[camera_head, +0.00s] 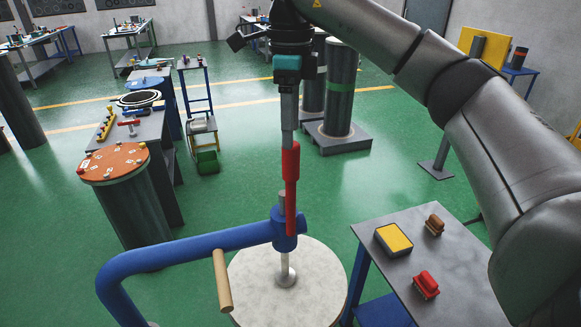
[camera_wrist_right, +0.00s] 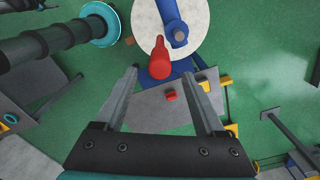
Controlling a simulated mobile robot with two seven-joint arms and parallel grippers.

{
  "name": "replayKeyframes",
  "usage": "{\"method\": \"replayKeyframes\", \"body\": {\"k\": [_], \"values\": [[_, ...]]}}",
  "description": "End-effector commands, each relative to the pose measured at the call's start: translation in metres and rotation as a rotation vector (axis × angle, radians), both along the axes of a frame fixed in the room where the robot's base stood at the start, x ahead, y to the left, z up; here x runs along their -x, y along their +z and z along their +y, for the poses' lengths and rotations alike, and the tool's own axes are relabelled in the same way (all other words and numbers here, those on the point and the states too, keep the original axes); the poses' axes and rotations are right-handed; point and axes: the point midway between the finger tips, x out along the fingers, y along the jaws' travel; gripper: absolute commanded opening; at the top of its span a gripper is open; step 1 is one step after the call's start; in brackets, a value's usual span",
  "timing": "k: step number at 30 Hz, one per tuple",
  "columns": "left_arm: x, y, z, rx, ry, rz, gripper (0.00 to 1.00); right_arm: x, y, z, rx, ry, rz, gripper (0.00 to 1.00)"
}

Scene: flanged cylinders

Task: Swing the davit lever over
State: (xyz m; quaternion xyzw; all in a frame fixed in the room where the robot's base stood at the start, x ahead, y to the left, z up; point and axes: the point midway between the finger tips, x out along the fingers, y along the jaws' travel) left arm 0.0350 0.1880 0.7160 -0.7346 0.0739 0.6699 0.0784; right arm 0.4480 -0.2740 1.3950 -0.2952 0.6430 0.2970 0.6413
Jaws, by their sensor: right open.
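The red davit lever (camera_head: 291,185) stands up from the blue davit arm's boss (camera_head: 284,232), over a pale round cover (camera_head: 320,290). A wooden handle (camera_head: 222,281) sticks out from the blue arm. My right gripper (camera_head: 290,145) points down at the lever's upper end. In the right wrist view, its fingers (camera_wrist_right: 161,74) are spread, with the lever's red end (camera_wrist_right: 159,67) showing between the tips. No grip on it shows, and contact cannot be told. The blue boss (camera_wrist_right: 178,34) shows beyond the lever. My left gripper is not in view.
At the right a grey table (camera_head: 450,257) holds a yellow-topped box (camera_head: 393,239), a red block (camera_head: 425,285) and a brown one (camera_head: 434,225). A drum with an orange lid (camera_head: 114,162) stands at the left. Green floor (camera_head: 235,195) lies open behind the davit.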

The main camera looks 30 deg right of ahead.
Motion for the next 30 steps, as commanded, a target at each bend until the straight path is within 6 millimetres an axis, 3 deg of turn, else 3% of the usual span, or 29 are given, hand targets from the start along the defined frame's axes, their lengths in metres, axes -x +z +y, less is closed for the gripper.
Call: {"method": "replayKeyframes", "body": {"k": [6,12,25,30], "values": [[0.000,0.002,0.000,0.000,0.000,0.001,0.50,0.001,-0.043,-0.001,0.000,-0.002,0.004,0.72],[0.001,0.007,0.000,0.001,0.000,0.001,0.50,0.001,-0.071,0.000,0.000,-0.002,0.001,0.72],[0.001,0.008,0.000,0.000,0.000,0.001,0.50,0.000,-0.082,0.000,-0.001,-0.001,-0.001,0.72],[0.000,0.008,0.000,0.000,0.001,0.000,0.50,0.000,-0.082,0.000,-0.001,-0.001,-0.001,0.54]]}}
